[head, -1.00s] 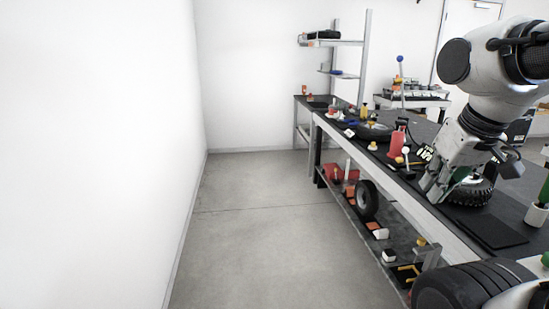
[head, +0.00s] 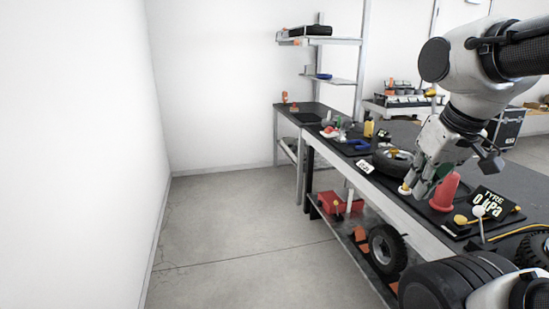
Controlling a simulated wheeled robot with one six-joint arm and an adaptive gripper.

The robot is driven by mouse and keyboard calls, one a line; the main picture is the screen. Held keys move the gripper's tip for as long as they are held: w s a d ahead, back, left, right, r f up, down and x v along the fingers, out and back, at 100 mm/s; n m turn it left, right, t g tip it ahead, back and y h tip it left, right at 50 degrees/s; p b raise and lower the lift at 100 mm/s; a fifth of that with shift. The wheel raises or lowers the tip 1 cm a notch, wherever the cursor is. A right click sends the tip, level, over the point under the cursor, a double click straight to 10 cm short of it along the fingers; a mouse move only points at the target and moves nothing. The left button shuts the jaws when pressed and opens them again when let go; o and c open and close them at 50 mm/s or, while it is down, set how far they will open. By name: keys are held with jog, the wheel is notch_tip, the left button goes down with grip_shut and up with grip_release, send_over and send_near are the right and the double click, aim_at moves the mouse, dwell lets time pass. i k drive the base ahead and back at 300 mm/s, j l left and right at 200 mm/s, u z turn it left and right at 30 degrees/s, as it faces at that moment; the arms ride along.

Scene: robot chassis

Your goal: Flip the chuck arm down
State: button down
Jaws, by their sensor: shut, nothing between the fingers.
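My gripper (head: 412,188) is low over the workbench (head: 348,194), its fingers together and pointing down beside a red cone (head: 444,192). A small yellow-and-white piece (head: 404,188) is at the fingertips; I cannot tell whether they touch. A black sign reading "TYRE 0 kPa" (head: 490,203) stands right of the cone. In front of it is a black mat with a white-topped piece (head: 479,212) and a yellow knob (head: 460,219). I cannot make out which part is the chuck arm. My arm hides some of the bench behind the gripper.
A wheel (head: 392,160) lies on the bench just behind the gripper. A tyre (head: 387,248) and a red bin (head: 340,202) are on the lower shelf. The floor (head: 240,230) left of the bench is clear.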

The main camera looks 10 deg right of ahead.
aim_at(431, 94)
jog(key=i+j+z, duration=0.1)
jog(key=i+z, duration=0.3)
jog(key=i+j+z, duration=0.35)
jog(key=i, duration=0.25)
jog(key=i+j+z, duration=0.4)
jog(key=i+l, duration=0.05)
